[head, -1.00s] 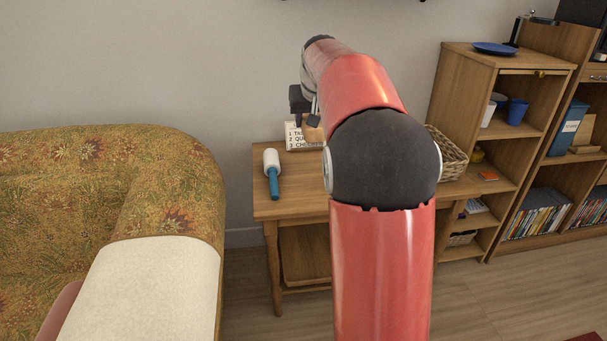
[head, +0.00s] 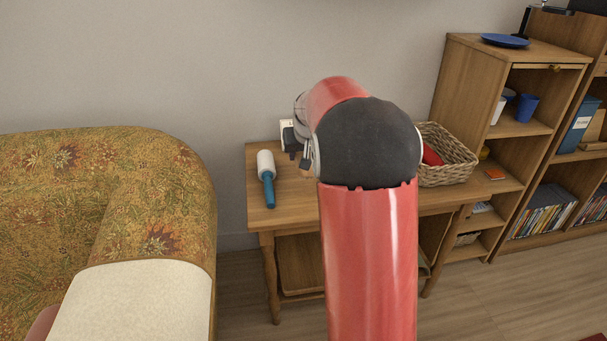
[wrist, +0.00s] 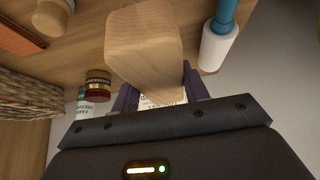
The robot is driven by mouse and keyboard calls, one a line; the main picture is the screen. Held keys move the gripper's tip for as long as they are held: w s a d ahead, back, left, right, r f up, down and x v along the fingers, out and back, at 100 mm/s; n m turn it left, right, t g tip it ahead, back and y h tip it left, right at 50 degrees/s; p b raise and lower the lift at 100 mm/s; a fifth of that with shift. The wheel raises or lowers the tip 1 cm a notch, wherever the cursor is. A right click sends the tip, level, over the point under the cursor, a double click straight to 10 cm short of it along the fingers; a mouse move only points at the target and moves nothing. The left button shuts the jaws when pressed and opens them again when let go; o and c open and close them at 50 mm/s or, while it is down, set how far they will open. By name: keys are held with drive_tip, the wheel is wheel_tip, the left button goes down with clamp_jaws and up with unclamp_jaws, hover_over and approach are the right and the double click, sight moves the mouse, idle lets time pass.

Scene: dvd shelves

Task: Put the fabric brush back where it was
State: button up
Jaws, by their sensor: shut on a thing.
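The fabric brush, a pale wooden block (wrist: 145,45), is between the two dark fingers of my gripper (wrist: 158,90) in the wrist view. My gripper is shut on it. In the head view my gripper (head: 292,142) is over the left part of the wooden side table (head: 262,218), to the right of the lint roller. Only a small part of the brush (head: 306,167) shows there beside my red arm. I cannot tell whether the brush touches the tabletop.
A lint roller (head: 267,178) with a blue handle lies left of my gripper, close to the brush in the wrist view (wrist: 219,40). A white text card (head: 286,130) stands behind. My arm hides the table's middle.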

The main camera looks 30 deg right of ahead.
drive_tip(key=shift+f, duration=3.3)
drive_tip(key=o, duration=1.1)
drive_tip(key=shift+f, duration=0.1)
